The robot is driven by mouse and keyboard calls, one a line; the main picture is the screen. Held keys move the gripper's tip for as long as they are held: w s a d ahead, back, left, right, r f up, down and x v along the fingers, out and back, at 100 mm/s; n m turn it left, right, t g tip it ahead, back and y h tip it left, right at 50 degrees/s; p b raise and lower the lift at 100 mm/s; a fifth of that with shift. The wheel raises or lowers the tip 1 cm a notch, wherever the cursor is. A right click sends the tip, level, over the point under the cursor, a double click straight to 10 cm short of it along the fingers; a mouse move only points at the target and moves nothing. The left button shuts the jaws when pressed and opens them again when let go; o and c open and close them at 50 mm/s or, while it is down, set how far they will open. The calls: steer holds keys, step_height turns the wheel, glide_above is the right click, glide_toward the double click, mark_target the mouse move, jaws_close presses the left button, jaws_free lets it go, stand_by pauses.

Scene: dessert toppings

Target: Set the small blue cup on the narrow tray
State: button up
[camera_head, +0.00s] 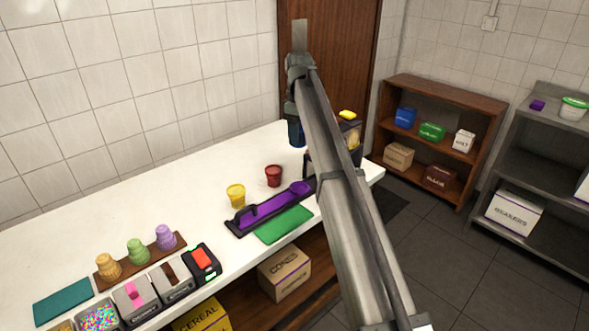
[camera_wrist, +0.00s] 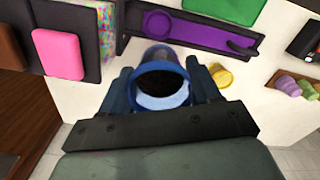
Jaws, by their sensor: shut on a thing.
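The small blue cup (camera_wrist: 165,103) is between the two fingers of my gripper (camera_wrist: 160,76) in the wrist view. The gripper is shut on it, and I look into its open mouth. In the head view, a dark blue shape (camera_head: 296,133) below the end of my arm appears to be this cup; whether it touches the counter is unclear. The narrow tray (camera_head: 262,208) is purple with a dark rim and a handle at its left end. It lies on the counter, and my arm partly covers its right end. It also shows beyond the cup in the wrist view (camera_wrist: 195,31).
A red cup (camera_head: 273,176) and a yellow cup (camera_head: 236,195) stand behind the tray. A green mat (camera_head: 284,224) lies in front of it. Topping bins and a brown board (camera_head: 112,273) with three stacked cups are at the left. The white counter (camera_head: 150,205) is clear behind them.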

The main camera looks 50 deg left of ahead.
steer(key=shift+s+a+f, duration=0.2)
steer(key=shift+s+a, duration=0.05)
steer(key=shift+s, duration=0.35)
steer(key=shift+s+a+f, duration=0.15)
steer(key=shift+s+a, duration=0.1)
steer(key=shift+s, duration=0.35)
steer(key=s+d+f, duration=0.9)
steer(key=s+d, duration=0.1)
steer(key=s, duration=0.1)
steer(key=shift+w+a+f, duration=0.1)
steer(key=shift+a+f, duration=0.05)
steer(key=shift+f, duration=2.05)
steer(key=shift+a+f, duration=0.15)
steer(key=shift+f, duration=2)
steer(key=shift+f, duration=0.15)
steer(key=o, duration=1.2)
steer(key=shift+c, duration=0.2)
step_height(320, 180, up, 12)
